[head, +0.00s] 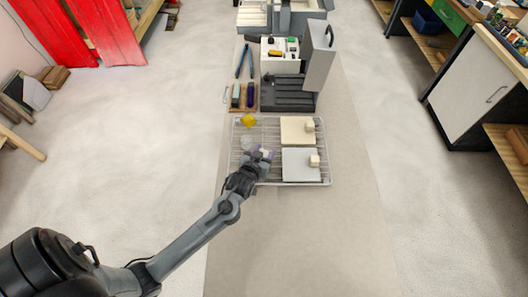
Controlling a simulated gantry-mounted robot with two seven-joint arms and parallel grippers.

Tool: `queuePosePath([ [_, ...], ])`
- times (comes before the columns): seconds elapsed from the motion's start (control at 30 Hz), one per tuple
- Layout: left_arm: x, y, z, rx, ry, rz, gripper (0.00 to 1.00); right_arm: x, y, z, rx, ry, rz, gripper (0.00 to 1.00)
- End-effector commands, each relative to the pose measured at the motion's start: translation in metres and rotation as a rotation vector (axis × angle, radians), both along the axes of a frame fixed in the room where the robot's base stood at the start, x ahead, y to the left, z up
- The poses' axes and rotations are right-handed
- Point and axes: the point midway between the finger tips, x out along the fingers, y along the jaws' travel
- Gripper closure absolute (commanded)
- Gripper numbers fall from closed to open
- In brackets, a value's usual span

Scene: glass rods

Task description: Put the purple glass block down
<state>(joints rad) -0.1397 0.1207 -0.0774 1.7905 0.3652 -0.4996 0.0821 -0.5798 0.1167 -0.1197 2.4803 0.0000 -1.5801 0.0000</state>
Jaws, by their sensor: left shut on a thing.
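My left gripper (262,157) reaches in from the lower left and is over the left front part of a white wire rack (325,181). It is shut on the purple glass block (269,153), of which only a small purplish patch shows by the fingers. Whether the block touches the rack I cannot tell. A clear, pale glass piece (247,143) is on the rack just behind the gripper. A yellow glass piece (249,121) is at the rack's back left. My right gripper is not in view.
On the rack's right are a cream plate (293,131) and a pale grey plate (295,164), each with a small block. Behind stand a wooden tray (234,107) with tools and a dark grey machine (288,92) with a raised lid. The near table (300,240) is clear.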

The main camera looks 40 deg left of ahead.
Motion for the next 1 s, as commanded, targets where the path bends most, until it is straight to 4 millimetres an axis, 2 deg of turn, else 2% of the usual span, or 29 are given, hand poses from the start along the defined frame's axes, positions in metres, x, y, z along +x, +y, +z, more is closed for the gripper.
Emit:
queuePosePath([
  [0.23,0.0,0.0,-0.003,0.0,-0.001,0.0,0.83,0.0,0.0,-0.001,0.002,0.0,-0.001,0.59],
  [0.27,0.0,0.0,-0.003,0.0,-0.001,0.0,0.43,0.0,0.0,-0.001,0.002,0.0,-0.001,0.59],
  [0.4,0.0,0.0,-0.003,0.0,0.0,0.0,0.23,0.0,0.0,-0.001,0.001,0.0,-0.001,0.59],
  [0.77,0.0,0.0,0.0,0.0,0.0,0.0,0.23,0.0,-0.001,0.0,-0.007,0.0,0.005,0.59],
  [1.0,-0.025,-0.008,0.01,-0.001,0.002,-0.001,0.23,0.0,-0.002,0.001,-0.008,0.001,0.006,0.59],
])
